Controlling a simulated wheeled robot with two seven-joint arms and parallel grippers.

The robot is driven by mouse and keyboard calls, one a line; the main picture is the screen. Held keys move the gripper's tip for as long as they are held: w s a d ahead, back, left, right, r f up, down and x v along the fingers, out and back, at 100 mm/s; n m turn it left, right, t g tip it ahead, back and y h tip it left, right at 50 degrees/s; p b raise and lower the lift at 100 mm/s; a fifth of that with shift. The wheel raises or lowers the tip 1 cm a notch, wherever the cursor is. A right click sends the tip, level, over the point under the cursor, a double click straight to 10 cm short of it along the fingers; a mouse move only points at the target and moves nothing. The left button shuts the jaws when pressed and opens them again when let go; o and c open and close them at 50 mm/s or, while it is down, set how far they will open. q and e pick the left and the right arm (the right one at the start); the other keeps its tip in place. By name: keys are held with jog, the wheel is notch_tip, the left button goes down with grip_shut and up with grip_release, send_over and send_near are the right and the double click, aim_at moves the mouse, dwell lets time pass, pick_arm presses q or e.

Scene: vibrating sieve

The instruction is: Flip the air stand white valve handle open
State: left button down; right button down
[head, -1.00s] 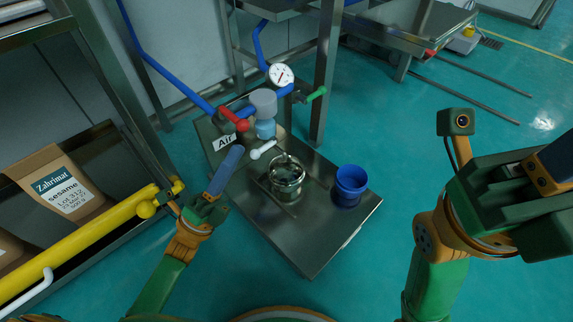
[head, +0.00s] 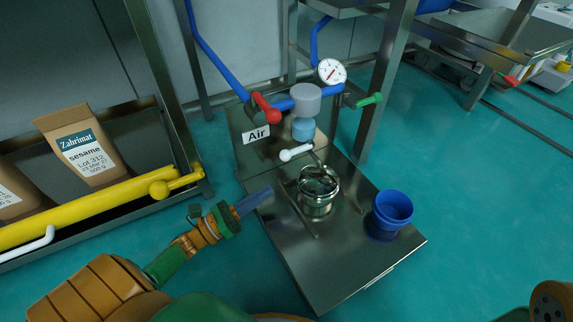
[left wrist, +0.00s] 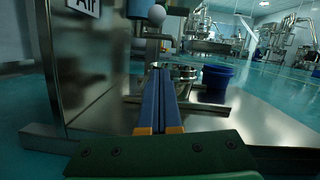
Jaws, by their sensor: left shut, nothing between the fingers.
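The air stand (head: 345,262) is a steel base with a back plate marked "Air" (head: 256,134). Its white valve handle (head: 295,153) sticks out to the left below the pale blue and grey filter body (head: 305,105). In the left wrist view the handle's white knob (left wrist: 157,14) shows above and just beyond the fingers. My left gripper (head: 268,192) is shut and empty, left of the metal pot and lower in the picture than the handle, apart from it. It also shows in the left wrist view (left wrist: 160,72). My right gripper is out of view.
A lidded metal pot (head: 318,190) and a blue bucket (head: 393,208) stand on the base. A shelf with a yellow bar (head: 90,208) and sesame bags (head: 85,145) is left.

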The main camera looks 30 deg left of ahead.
aim_at(298, 150)
pick_arm(q)
jog(key=b+x, duration=0.1)
jog(key=x, duration=0.6)
jog(key=shift+w+d+b, duration=0.15)
jog(key=shift+w+b, duration=0.15)
jog(key=shift+b, duration=0.1)
jog(key=r, duration=0.2)
jog(key=shift+a+r, duration=0.3)
jog(key=shift+r, duration=0.1)
jog(key=shift+w+a+r, duration=0.1)
jog(key=shift+w+r, duration=0.05)
jog(key=shift+r, duration=0.5)
